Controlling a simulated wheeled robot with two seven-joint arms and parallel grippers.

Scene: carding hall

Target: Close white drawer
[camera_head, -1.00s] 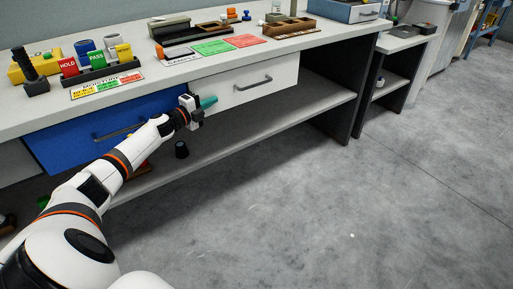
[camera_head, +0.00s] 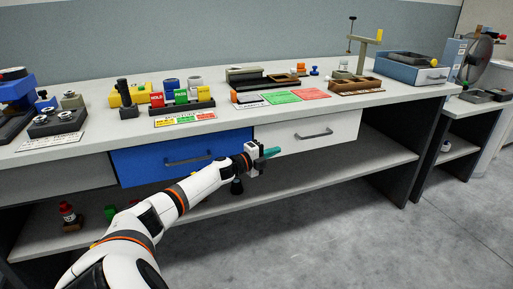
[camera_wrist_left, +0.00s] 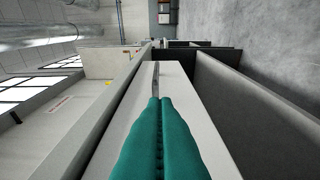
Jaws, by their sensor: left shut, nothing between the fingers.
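The white drawer (camera_head: 300,136) is under the bench top, right of the blue drawer (camera_head: 160,164). Its front looks about flush with the bench front in the head view. Its grey bar handle (camera_head: 314,134) faces the room. My left gripper (camera_head: 271,152), with teal fingertips, is at the left part of the white drawer's front. It is shut and empty. In the left wrist view, the shut teal fingers (camera_wrist_left: 160,135) point along the white drawer front (camera_wrist_left: 175,85), with the handle beyond their tips. Whether they touch it I cannot tell. My right gripper is out of view.
The bench top (camera_head: 225,112) holds colored stamps, a sign, red and green cards and wooden trays. An open lower shelf (camera_head: 350,165) runs beneath the drawers. A dark bench side panel (camera_head: 400,160) stands at right. The floor in front is clear.

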